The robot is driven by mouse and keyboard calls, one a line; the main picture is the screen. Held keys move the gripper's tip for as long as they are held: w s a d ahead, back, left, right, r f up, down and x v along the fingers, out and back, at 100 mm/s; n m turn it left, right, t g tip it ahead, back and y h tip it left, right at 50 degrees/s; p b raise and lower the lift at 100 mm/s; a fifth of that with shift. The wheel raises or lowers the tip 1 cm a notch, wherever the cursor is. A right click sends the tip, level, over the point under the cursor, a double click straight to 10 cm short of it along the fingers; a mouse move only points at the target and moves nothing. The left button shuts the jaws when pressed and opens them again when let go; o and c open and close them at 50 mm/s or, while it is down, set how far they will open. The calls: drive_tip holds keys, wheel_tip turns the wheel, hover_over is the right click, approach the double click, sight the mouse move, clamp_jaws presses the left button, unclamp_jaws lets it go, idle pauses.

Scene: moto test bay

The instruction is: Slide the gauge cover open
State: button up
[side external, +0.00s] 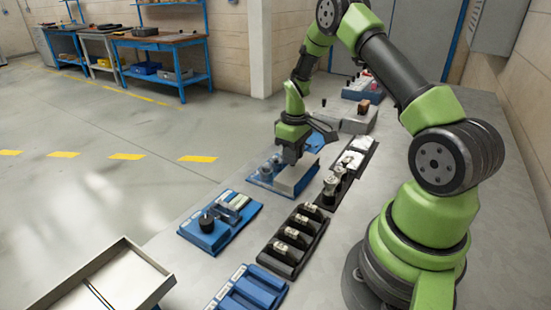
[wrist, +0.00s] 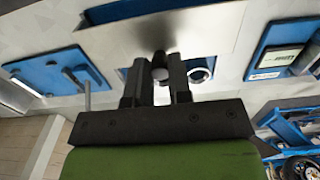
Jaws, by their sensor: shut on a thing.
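The gauge cover is a pale grey flat plate (side external: 297,177) on a blue panel (side external: 262,178) in the middle of the bench. In the wrist view the plate (wrist: 215,30) spans the top, and a small round knob (wrist: 160,73) shows between the fingers. My gripper (side external: 289,158) points down at the cover. Its two dark fingers (wrist: 160,66) are closed around the knob at the plate's near edge. A round gauge (wrist: 199,72) shows on the blue panel beside the right finger. The exact contact is partly hidden by the fingers.
A blue panel with a black knob (side external: 206,223) lies nearer the camera. A black tray of several cylinders (side external: 295,240) and another black tray (side external: 345,170) lie to the right. A grey box (side external: 350,119) stands behind. An open metal tray (side external: 95,285) is at lower left.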

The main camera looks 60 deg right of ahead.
drive_tip(key=shift+s, duration=0.1)
drive_tip(key=o, duration=0.6)
drive_tip(key=shift+r, duration=3.5)
